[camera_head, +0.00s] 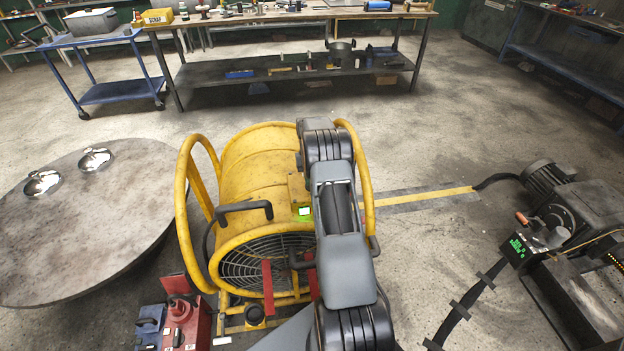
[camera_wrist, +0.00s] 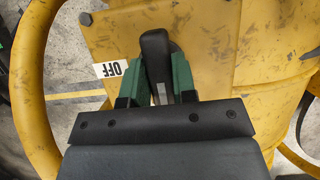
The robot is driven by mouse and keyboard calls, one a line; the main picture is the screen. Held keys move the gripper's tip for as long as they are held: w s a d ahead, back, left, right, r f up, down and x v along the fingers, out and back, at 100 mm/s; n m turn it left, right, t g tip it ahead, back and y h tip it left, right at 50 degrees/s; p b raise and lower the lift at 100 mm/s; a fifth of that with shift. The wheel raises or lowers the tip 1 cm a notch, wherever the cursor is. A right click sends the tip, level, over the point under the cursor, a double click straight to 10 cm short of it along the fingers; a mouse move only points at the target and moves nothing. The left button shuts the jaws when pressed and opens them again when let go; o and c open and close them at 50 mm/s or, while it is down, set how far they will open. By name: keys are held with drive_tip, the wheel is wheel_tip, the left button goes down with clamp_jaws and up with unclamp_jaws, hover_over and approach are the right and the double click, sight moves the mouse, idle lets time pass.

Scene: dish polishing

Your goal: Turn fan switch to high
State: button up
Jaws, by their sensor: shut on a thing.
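The yellow fan (camera_head: 258,165) stands on the floor in the middle of the head view, with tubular yellow guards at its sides. In the wrist view, its scuffed yellow panel (camera_wrist: 215,45) carries a dark switch lever (camera_wrist: 155,43) and a white "OFF" label (camera_wrist: 110,68) to the left of the lever. My gripper (camera_wrist: 157,68) has green fingers on either side of the lever and is shut on it. The lever's lower part is hidden between the fingers. In the head view my arm covers the gripper and the switch.
A round metal table (camera_head: 80,235) with two shiny domed pieces (camera_head: 42,183) is at the left. A red box (camera_head: 185,325) stands in front of the fan. A motor machine (camera_head: 580,215) is at the right, with a cable on the floor. A workbench (camera_head: 290,75) stands behind.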

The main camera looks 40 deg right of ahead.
idle(0.3)
drive_tip(key=o, duration=0.9)
drive_tip(key=shift+r, duration=0.1)
drive_tip(key=p+v, duration=0.1)
drive_tip(key=v, duration=1.2)
drive_tip(key=shift+w+r, duration=0.1)
drive_tip(key=shift+r, duration=0.2)
